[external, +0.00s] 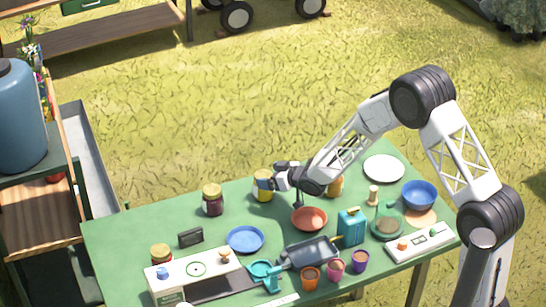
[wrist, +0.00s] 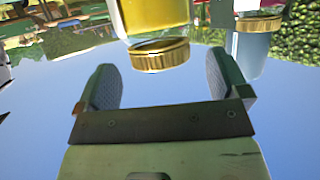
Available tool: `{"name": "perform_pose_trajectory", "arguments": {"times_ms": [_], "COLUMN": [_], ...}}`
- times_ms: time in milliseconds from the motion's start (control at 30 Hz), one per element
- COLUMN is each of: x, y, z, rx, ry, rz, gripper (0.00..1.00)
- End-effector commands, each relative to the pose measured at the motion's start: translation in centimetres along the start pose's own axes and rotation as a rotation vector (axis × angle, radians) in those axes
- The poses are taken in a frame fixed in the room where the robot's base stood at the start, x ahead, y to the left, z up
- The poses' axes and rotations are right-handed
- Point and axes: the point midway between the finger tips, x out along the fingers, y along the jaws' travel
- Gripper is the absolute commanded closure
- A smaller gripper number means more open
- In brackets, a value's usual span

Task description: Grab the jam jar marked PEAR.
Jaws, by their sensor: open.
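A jar with yellow contents and a gold lid (external: 263,187) stands on the green table, left of my gripper (external: 277,181). In the wrist view the scene is upside down, and the yellow jar (wrist: 155,17) shows beyond the open fingers of my gripper (wrist: 165,64), roughly between them and not touched. A dark red jar (external: 213,201) stands further left. Another gold-lidded jar (external: 162,255) is at the front left, and an amber jar (external: 336,186) is partly hidden behind my arm. No PEAR label is readable on any jar.
A blue plate (external: 245,239), a red bowl (external: 309,218) and a small dark box (external: 190,237) lie around the jars. A teal can (external: 351,227), several cups and a white plate (external: 384,169) are to the right. The table's far left is clear.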

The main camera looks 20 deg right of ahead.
Motion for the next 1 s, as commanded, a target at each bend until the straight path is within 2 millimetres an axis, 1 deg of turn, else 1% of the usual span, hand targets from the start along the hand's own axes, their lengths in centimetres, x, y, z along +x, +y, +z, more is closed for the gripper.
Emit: {"name": "perform_pose_trajectory", "arguments": {"times_ms": [200, 400, 1000], "x": [2.1, 3.2, 3.3], "y": [-0.1, -0.1, 0.0], "z": [0.1, 0.2, 0.1], "rx": [-0.001, 0.000, 0.000], "ry": [-0.001, -0.002, -0.001], "rz": [-0.001, 0.000, 0.000], "gripper": [0.06, 0.06, 0.06]}}
